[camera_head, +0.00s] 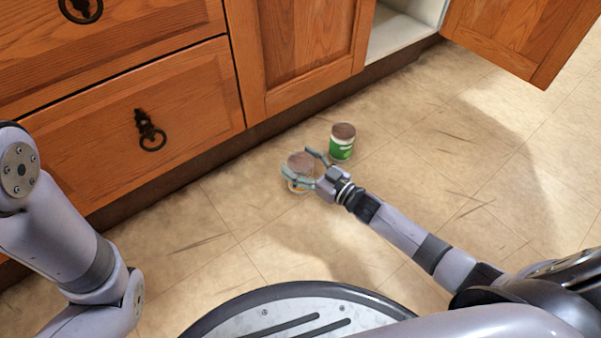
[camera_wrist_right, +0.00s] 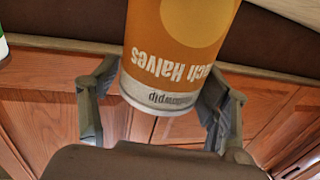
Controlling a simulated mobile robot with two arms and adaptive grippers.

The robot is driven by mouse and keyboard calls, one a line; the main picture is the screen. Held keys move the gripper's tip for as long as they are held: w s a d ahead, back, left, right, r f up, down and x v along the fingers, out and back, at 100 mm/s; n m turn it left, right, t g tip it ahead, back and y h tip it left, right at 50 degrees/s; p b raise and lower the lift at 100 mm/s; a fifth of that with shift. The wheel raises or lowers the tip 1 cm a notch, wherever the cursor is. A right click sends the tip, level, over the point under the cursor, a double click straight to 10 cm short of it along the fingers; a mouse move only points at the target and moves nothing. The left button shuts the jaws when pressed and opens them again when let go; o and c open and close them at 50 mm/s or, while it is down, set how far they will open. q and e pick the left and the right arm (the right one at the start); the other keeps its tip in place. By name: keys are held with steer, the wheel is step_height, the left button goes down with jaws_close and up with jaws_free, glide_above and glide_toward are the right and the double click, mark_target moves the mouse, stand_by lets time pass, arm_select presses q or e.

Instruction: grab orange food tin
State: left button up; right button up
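The orange food tin (camera_head: 299,165) stands on the tiled floor with a brownish top, partly covered by my right gripper. In the right wrist view the orange tin (camera_wrist_right: 176,45) shows large, with its label upside down, reading "ach Halves". My right gripper (camera_head: 303,168) is open around the tin, one finger on each side. In the right wrist view the gripper (camera_wrist_right: 160,95) has the tin between its fingers; whether either finger touches it is hard to tell. My left arm is at the left edge of the head view; its gripper is out of view.
A green tin (camera_head: 342,142) stands on the floor just behind and right of the orange one, close to a finger. Wooden cabinets (camera_head: 190,100) run along the back, with one door (camera_head: 525,35) open at the upper right. The floor (camera_head: 480,160) to the right is clear.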

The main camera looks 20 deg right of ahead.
steer(key=c, duration=1.2)
steer(key=shift+r, duration=0.1)
steer(key=shift+c, duration=0.5)
